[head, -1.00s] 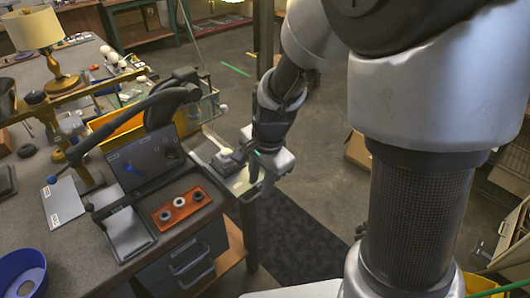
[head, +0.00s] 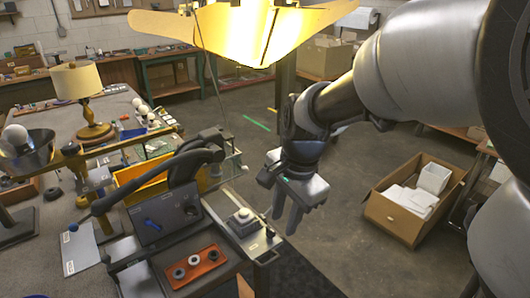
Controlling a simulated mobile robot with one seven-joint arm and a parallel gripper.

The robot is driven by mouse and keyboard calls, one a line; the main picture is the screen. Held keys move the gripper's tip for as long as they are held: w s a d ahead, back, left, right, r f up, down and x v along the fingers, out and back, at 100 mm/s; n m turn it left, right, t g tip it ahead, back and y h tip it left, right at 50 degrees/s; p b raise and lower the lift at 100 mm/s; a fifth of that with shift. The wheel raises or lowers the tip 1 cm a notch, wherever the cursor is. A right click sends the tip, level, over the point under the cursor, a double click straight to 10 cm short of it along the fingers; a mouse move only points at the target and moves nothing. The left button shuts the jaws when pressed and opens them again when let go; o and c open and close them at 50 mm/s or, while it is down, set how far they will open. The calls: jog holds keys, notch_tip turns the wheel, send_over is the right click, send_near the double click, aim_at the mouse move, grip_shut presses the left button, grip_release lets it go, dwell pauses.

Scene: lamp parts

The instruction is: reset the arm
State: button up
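My gripper (head: 288,218) hangs at the end of my arm, right of the bench's edge and over the floor. Its fingers point down and look a little apart, with nothing seen between them. Just left of it, a small pale stepped part (head: 243,217) sits on a flat metal plate (head: 262,244) at the bench edge.
An orange tray (head: 207,277) with dark and pale rings lies on the bench (head: 30,275). A black lever arm (head: 150,184) rises behind it. A yellow bin (head: 145,190) stands further back. A cardboard box (head: 395,222) lies on the floor at right. A bright yellow fixture (head: 220,35) hangs above.

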jog(key=s+d+r+n+t+p, duration=0.2)
jog(key=s+d+r+n+p, duration=0.1)
jog(key=r, duration=0.5)
jog(key=s+d+r+n+t+h+p, duration=0.1)
jog(key=s+d+r+n+t+p, duration=0.1)
jog(key=s+r+n+p, duration=0.3)
jog(key=s+d+r+n, duration=0.1)
jog(key=s+r+n, duration=0.2)
jog(key=s, duration=0.1)
jog(key=shift+s+d+r, duration=0.3)
jog(key=shift+r, duration=0.05)
